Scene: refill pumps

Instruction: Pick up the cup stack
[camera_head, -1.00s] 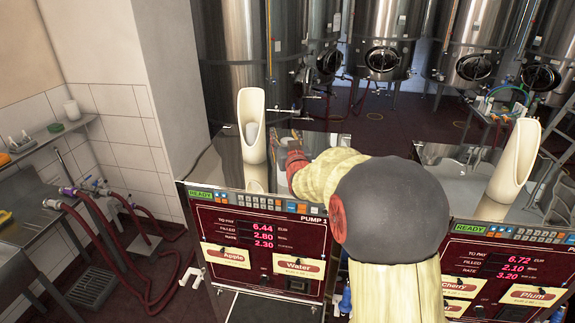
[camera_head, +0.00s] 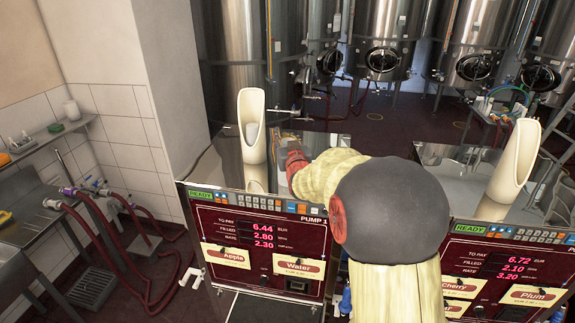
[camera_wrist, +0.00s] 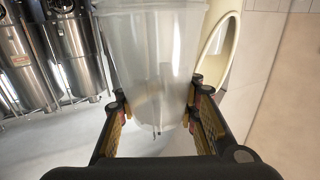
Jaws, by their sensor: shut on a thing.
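The cup stack (camera_wrist: 150,50) is clear, translucent plastic and fills the middle of the wrist view. Its wide rim is at the top of that picture and its narrower base lies between my fingers. My gripper (camera_wrist: 158,100) is shut on it, with a dark finger with yellow pads on each side. In the head view my gripper (camera_head: 279,139) is just right of the tall cream holder above Pump 1; the stack cannot be made out clearly there, and my wrist partly hides that spot.
The cream holder (camera_head: 252,108) stands close beside the stack and also shows in the wrist view (camera_wrist: 224,50). A second cream holder (camera_head: 516,158) stands over the right pump. Steel tanks (camera_head: 385,45) stand behind. A sink counter (camera_head: 35,225) is at the left.

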